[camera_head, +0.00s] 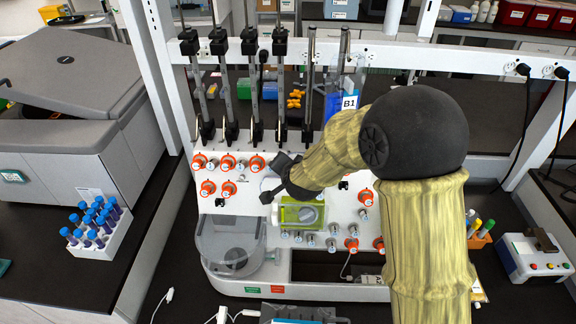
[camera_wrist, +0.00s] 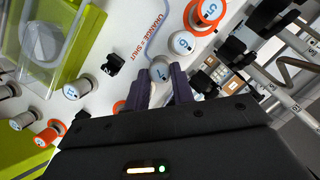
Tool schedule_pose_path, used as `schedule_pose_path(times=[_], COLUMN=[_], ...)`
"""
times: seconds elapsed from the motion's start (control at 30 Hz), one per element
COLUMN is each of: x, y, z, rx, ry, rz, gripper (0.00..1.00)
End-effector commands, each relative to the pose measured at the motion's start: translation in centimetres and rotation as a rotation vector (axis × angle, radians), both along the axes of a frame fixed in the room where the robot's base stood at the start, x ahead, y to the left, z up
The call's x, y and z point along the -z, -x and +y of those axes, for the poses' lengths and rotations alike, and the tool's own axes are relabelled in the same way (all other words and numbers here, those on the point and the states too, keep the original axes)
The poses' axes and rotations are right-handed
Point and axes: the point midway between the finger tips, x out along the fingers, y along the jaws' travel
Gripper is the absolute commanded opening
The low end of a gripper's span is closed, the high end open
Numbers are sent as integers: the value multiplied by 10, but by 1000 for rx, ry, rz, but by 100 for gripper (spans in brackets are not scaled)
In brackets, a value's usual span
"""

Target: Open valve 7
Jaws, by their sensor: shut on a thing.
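In the wrist view, my gripper (camera_wrist: 164,90) has its two dark fingers on either side of a small grey-white valve knob (camera_wrist: 161,70) on the white panel, and it is shut on this knob. The mark on the knob's face is too small to read surely. No orange ring shows around it. In the head view, my gripper (camera_head: 277,182) is at the panel of the cell processor (camera_head: 238,205), just above the green-framed box (camera_head: 300,213). The gripped knob is hidden there behind my gripper and arm.
Several orange-ringed knobs (camera_head: 228,162) and plain grey knobs (camera_head: 312,240) surround the gripper closely. Printed text reads "ORANGE = SHUT" (camera_wrist: 148,38). Upright black-clamped rods (camera_head: 281,90) rise above the panel. A clear round vessel (camera_head: 232,245) stands lower left. A blue-capped tube rack (camera_head: 98,232) is farther left.

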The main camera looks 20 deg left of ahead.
Motion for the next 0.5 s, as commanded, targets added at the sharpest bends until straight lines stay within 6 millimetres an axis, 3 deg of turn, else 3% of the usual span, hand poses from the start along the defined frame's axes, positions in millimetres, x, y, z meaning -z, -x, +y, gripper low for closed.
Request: schedule_pose_path(times=[0.5], x=[2], y=[1], z=[0], rx=[-18], ry=[43], rz=[-6], gripper=[1])
